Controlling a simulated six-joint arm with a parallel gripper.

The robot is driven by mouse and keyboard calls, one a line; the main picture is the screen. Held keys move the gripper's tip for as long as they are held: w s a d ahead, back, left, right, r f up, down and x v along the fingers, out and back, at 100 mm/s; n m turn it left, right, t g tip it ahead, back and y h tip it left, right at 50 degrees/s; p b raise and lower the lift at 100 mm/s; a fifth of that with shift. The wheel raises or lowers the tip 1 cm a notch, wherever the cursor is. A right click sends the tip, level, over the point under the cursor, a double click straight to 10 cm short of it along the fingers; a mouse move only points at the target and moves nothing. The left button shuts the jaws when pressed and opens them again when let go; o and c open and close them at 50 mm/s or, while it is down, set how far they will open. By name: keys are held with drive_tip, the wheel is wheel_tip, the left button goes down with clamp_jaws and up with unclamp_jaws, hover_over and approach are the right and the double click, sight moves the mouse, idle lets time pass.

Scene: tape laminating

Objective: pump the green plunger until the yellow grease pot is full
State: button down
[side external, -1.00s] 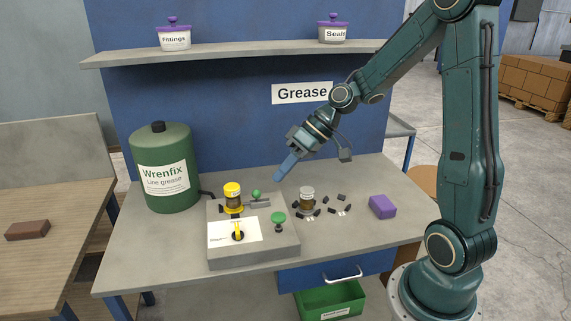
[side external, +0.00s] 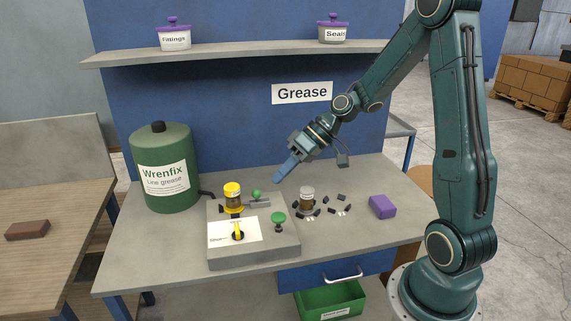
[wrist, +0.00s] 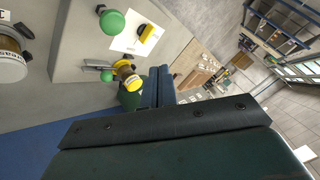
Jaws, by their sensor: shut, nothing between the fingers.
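The green plunger (side external: 278,217) is a round green knob standing on the right part of a grey block (side external: 262,257). It also shows in the wrist view (wrist: 111,23). The yellow grease pot (side external: 233,190) is a small jar with a yellow lid and brown contents, upright at the block's back left; it also shows in the wrist view (wrist: 132,82). Its fill level is too small to tell. My gripper (side external: 277,180) is shut and empty, its blue fingers slanting down above and behind the plunger, apart from it.
A smaller green knob (side external: 257,194) sits on a bar near the pot. A yellow lever (side external: 238,231) is on the block's white plate. A grey-lidded jar (side external: 307,196), small black pieces and a purple block (side external: 382,206) lie right. A green Wrenfix drum (side external: 160,145) stands left.

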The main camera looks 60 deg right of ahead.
sight(279, 216)
drive_tip(key=shift+f, duration=4.05)
drive_tip(key=shift+f, duration=0.15)
drive_tip(key=shift+f, duration=0.3)
drive_tip(key=shift+f, duration=1.3)
idle(1.1)
drive_tip(key=shift+r, duration=1.75)
